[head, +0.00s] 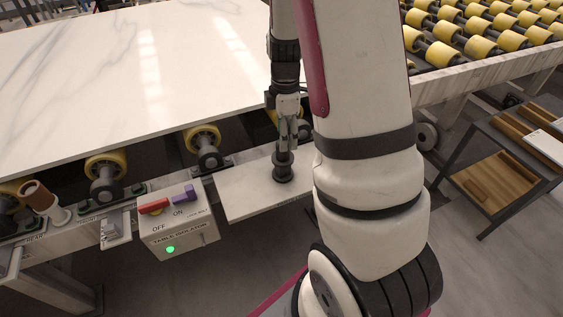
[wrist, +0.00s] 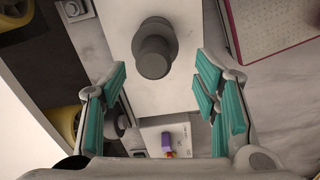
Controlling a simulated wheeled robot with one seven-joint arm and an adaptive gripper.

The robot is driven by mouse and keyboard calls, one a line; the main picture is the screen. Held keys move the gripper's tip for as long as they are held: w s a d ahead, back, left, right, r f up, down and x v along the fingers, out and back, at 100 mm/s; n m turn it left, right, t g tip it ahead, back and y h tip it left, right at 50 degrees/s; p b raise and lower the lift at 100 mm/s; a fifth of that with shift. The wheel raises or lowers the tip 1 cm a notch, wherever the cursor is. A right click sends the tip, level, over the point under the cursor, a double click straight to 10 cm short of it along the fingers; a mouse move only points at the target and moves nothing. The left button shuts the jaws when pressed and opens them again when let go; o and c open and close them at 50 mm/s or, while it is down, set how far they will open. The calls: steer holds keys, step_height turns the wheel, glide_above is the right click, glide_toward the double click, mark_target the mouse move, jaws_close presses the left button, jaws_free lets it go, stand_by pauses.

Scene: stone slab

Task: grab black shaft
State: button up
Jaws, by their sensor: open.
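The black shaft (head: 282,168) is a dark grey stepped cylinder standing upright on a small pale shelf (head: 248,192) in front of the stone slab. In the wrist view the shaft (wrist: 154,50) shows from above, beyond the fingertips and roughly between their lines. My gripper (head: 287,128) points down close above the shaft in the head view. Its teal-padded fingers (wrist: 160,85) are spread wide with nothing between them. Contact with the shaft cannot be told from the head view; in the wrist view the fingers look apart from it.
The white stone slab (head: 120,70) lies on yellow rollers (head: 104,166) behind the shelf. A table isolator box (head: 180,232) with red and purple switches stands left of the shelf. A cart (head: 490,172) with wooden pieces stands right. My arm hides the shelf's right end.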

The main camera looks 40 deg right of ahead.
mark_target(283, 159)
steer(key=shift+w+f, duration=0.2)
steer(key=shift+f, duration=1.3)
steer(key=shift+w+f, duration=0.15)
steer(key=shift+f, duration=1.3)
steer(key=shift+c, duration=0.6)
jaws_close()
